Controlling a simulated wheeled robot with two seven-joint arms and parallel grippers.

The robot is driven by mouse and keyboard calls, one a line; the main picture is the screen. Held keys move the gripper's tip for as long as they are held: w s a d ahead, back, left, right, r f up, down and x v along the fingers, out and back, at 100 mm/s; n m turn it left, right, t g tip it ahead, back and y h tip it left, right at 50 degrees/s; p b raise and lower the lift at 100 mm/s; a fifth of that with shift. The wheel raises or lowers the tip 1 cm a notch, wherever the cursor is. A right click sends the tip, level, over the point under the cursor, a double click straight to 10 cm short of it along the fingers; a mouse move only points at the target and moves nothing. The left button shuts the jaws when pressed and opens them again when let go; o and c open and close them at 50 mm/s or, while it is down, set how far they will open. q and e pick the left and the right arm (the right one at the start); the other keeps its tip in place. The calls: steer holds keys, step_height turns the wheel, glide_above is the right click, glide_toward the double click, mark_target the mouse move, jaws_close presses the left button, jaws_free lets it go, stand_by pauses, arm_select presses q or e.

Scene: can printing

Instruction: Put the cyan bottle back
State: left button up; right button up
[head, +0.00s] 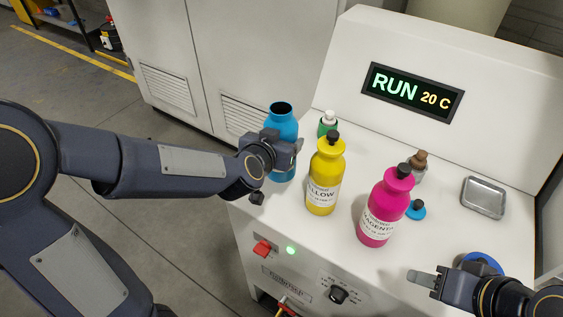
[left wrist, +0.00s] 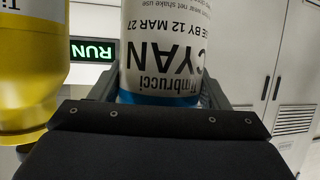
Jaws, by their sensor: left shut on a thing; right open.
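The cyan bottle (head: 281,124) is at the left end of the white machine top, with its mouth open and no cap on it. My left gripper (head: 284,150) is shut around its body. In the left wrist view the cyan bottle (left wrist: 163,50) shows its label upside down between the fingers. I cannot tell whether its base touches the surface. A blue cap (head: 416,210) with a dark knob lies on the top behind the magenta bottle. My right gripper (head: 425,279) is open and empty at the front right.
A yellow bottle (head: 326,174) stands just right of the cyan one, with a magenta bottle (head: 386,206) further right. A green bottle (head: 327,122) and a brown-topped bottle (head: 418,167) stand behind. A metal tray (head: 483,197) lies right. A display (head: 412,92) reads RUN 20 C.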

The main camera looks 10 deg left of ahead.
arm_select(q)
steer(key=shift+w+f+b, duration=0.1)
steer(key=shift+f+b, duration=0.5)
steer(key=shift+f, duration=1.75)
steer(key=shift+f, duration=0.15)
steer(key=o, duration=1.6)
